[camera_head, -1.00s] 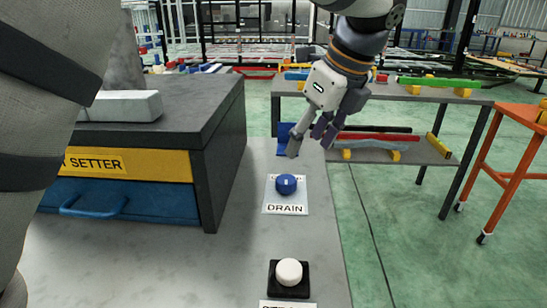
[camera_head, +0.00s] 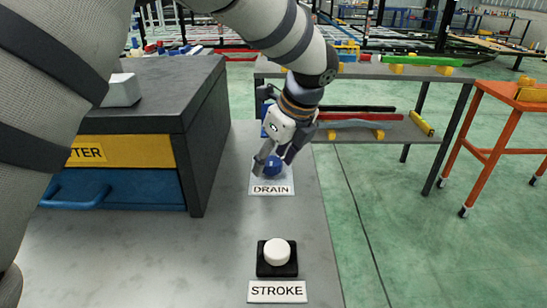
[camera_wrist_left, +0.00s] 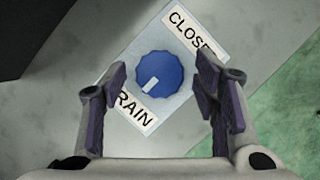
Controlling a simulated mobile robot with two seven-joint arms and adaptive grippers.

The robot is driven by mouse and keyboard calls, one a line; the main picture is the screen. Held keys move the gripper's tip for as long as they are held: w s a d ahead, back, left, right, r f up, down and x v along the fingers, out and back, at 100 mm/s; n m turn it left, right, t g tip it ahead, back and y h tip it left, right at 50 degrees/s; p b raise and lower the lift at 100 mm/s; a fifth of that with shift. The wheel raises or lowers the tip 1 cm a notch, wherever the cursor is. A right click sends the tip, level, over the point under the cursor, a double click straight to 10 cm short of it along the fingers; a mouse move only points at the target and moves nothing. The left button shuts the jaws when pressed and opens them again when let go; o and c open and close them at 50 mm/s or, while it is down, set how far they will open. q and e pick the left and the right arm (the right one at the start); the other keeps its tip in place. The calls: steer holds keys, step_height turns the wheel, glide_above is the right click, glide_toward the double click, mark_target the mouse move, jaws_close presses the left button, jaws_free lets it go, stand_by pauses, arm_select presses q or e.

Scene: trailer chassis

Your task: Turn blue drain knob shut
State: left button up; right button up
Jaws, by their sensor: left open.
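The blue drain knob (camera_head: 272,166) sits on a pale plate marked DRAIN (camera_head: 271,189) on the grey bench top. In the left wrist view the knob (camera_wrist_left: 160,78) lies ahead of and between the fingers, with a white pointer line toward the lower left, near the DRAIN label. A label beginning CLOSE (camera_wrist_left: 190,32) is at the knob's upper right side, its end hidden by a finger. My left gripper (camera_head: 273,160) is open just above the knob, with a finger on either side; whether either touches it I cannot tell. My right gripper is not in view.
A dark cabinet with a yellow label strip and blue drawer (camera_head: 125,188) stands left of the knob. A white STROKE button (camera_head: 277,252) is nearer on the bench. A rack (camera_head: 375,128) and orange stand (camera_head: 505,130) are beyond the bench's right edge.

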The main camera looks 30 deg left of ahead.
arm_select(q)
steer(key=c, duration=1.1)
